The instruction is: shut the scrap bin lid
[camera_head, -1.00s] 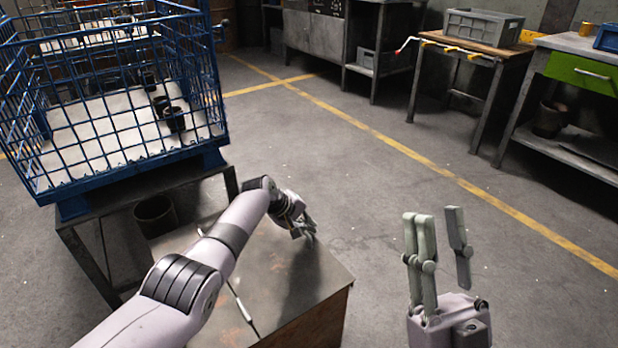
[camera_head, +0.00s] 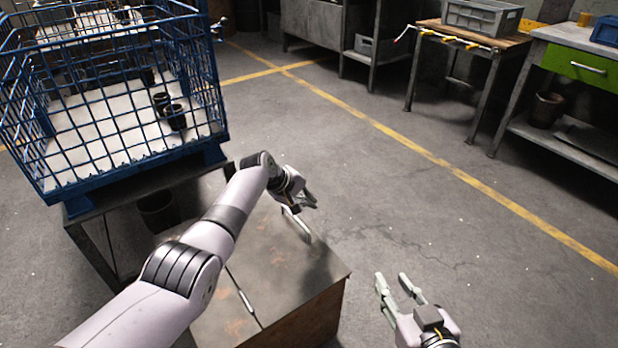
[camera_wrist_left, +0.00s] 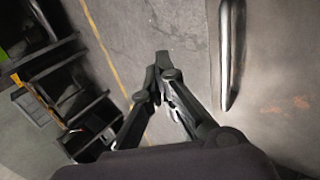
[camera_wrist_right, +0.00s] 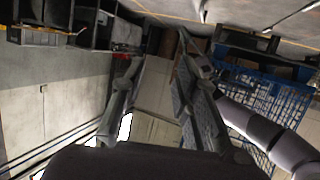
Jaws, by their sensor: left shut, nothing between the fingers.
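The scrap bin (camera_head: 318,318) is a rusty brown box at the lower middle of the head view. Its grey metal lid (camera_head: 280,262) lies flat over the top, with a seam or rod across its left part. A bar handle (camera_head: 298,226) stands near the lid's far edge; it also shows in the left wrist view (camera_wrist_left: 230,60). My left gripper (camera_head: 312,203) is shut and empty, just above and beyond the handle, apart from it in the left wrist view. My right gripper (camera_head: 392,280) is open and empty, to the right of the bin.
A blue wire cage (camera_head: 110,165) with dark cups inside stands on a stand at the left, close to my left arm. A bucket (camera_head: 158,212) is under it. A wooden-topped table (camera_head: 480,38) and a green-drawer bench (camera_head: 575,66) stand at the back right. The floor between is clear.

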